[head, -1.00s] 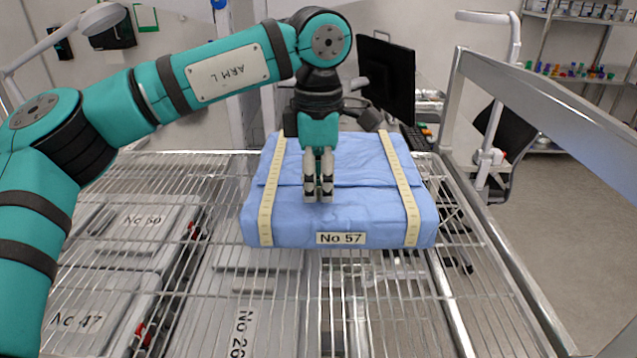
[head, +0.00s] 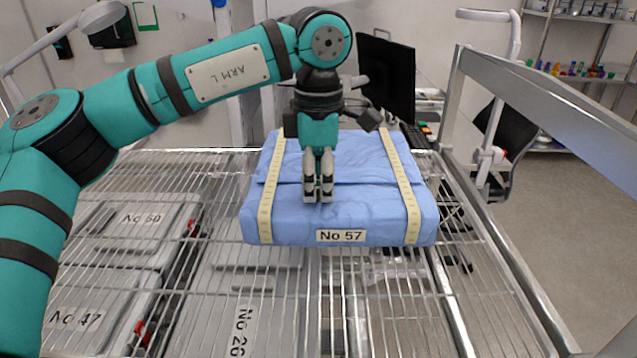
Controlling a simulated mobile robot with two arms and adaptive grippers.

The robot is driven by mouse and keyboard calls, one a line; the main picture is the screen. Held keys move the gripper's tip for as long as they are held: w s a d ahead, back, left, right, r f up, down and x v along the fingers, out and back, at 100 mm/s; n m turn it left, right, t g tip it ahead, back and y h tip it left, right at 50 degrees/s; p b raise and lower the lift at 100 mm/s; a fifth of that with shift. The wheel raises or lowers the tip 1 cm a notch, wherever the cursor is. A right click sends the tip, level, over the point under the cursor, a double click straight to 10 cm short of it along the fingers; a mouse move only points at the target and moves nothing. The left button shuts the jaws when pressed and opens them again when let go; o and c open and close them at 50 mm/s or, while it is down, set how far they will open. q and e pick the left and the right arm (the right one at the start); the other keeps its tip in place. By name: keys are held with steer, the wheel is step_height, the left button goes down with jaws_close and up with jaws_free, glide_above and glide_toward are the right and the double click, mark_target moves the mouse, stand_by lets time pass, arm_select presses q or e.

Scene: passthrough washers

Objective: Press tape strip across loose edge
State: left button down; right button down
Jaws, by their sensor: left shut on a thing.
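A blue wrapped package (head: 380,217) labelled No 57 lies on a wire rack. Two cream tape strips with marks run over it front to back, a left strip (head: 266,210) and a right strip (head: 408,190). A fold edge of the wrap (head: 350,185) crosses the top between them. My left gripper (head: 318,197) points down at the middle of the package top, just at the fold edge. Its fingertips are close together and appear to touch the wrap. What lies between them is too small to make out. My right gripper is not in view.
The wire rack (head: 215,200) extends left and in front of the package. Grey cases labelled No 60 (head: 130,235), No 47 (head: 90,315) and No 26 (head: 235,315) lie beneath it. A metal frame rail (head: 545,105) runs along the right. A monitor (head: 387,80) stands behind.

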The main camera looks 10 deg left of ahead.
arm_select(q)
steer(key=c, duration=1.4)
jaws_free()
